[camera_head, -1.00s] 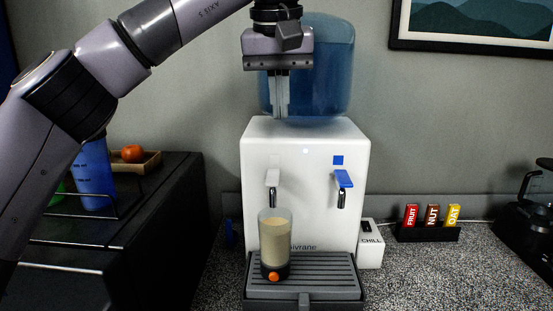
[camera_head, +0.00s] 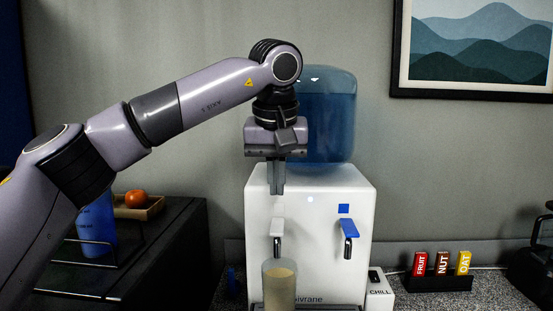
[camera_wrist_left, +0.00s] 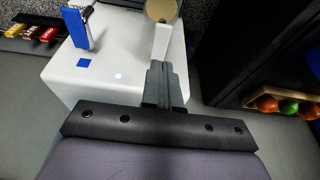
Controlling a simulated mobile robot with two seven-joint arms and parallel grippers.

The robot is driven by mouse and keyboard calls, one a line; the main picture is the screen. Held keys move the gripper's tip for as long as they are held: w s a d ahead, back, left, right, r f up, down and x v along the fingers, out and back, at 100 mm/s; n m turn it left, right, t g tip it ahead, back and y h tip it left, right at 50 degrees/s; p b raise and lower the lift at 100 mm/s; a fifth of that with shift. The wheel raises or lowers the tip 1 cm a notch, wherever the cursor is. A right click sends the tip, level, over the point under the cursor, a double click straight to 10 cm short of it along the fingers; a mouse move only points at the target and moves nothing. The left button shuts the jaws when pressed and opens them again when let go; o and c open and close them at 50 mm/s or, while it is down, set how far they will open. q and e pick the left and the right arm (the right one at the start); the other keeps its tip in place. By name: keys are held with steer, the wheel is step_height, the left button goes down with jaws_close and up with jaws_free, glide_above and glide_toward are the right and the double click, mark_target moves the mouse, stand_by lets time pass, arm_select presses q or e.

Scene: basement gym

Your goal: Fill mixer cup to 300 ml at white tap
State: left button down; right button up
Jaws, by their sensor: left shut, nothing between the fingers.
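The mixer cup (camera_head: 279,287) is clear and holds a beige liquid to near its rim. It stands under the white tap (camera_head: 277,229) on the left of the white water dispenser (camera_head: 312,200). Its lower part is cut off by the bottom of the head view. I cannot read any marks on it. My left gripper (camera_head: 277,191) points down, shut and empty, in front of the dispenser just above the white tap. In the left wrist view, the fingertips (camera_wrist_left: 162,66) are close to the white tap lever (camera_wrist_left: 162,42), with the cup (camera_wrist_left: 160,9) beyond. My right gripper is not in view.
A blue tap (camera_head: 349,228) is on the dispenser's right, with a blue bottle (camera_head: 328,115) on top. A CHILL box (camera_head: 380,291) and a rack of bars (camera_head: 440,283) stand to the right. A blue bottle (camera_head: 97,226) and fruit box (camera_head: 151,207) are at left.

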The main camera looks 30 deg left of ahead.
arm_select(q)
glide_above(277, 228)
steer(key=f, duration=0.3)
steer(key=s+f, duration=0.1)
steer(key=shift+d+f, duration=0.2)
steer(key=shift+f, duration=0.2)
steer(key=shift+x, duration=0.9)
steer(key=shift+s+d, duration=0.1)
steer(key=shift+s, duration=0.05)
steer(key=b, duration=0.1)
steer(key=f+t+b, duration=0.1)
steer(key=b, duration=0.1)
steer(key=shift+s+f+y, duration=0.15)
steer(key=shift+f+y, duration=0.15)
steer(key=shift+y, duration=0.1)
steer(key=shift+r+t, duration=0.15)
steer(key=shift+t, duration=0.15)
steer(key=shift+r, duration=0.1)
